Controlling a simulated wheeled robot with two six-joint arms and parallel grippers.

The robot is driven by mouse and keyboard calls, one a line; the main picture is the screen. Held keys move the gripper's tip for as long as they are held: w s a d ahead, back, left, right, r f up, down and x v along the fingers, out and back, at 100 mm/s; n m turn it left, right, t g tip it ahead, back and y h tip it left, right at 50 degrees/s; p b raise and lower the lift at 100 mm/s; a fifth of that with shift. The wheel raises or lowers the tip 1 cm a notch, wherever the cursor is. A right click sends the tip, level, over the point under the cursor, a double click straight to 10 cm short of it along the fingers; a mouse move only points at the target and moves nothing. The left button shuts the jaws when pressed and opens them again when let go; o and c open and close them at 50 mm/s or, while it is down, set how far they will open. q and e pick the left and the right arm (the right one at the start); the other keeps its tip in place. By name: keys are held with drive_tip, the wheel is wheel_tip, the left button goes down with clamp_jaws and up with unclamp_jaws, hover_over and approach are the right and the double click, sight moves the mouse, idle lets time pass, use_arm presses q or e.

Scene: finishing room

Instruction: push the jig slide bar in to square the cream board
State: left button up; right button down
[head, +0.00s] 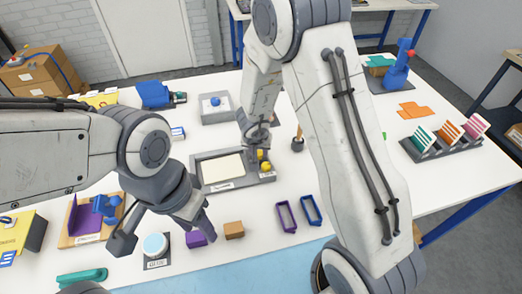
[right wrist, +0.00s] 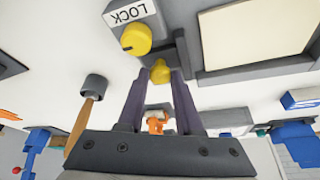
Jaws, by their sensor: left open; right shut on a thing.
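The cream board (head: 222,168) lies in the grey jig (head: 222,186) at the table's middle; it also shows in the right wrist view (right wrist: 258,32). The yellow lock knob (right wrist: 135,40) stands beside the LOCK label on the jig. My right gripper (right wrist: 160,76) is shut on a second yellow knob (right wrist: 160,71), which seems to belong to the slide bar. The dark bar (right wrist: 182,50) beside it is partly hidden. I cannot tell whether it touches the board. My left gripper (head: 163,236) is open and empty, above the table in front of the jig.
A wooden-handled tool (head: 298,142) stands right of the jig.

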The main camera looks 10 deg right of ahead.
sight(249, 157)
drive_tip(key=a+p, duration=0.2)
drive_tip(key=a, duration=0.1)
drive_tip(key=shift+a+r+p, duration=0.15)
drive_tip(key=shift+p, duration=0.15)
drive_tip(key=shift+a, duration=0.2)
drive_tip(key=shift+f, duration=0.2)
drive_tip(key=c, duration=0.6)
unclamp_jaws()
drive_tip(key=shift+o, duration=0.2)
drive_tip(key=shift+r, duration=0.1)
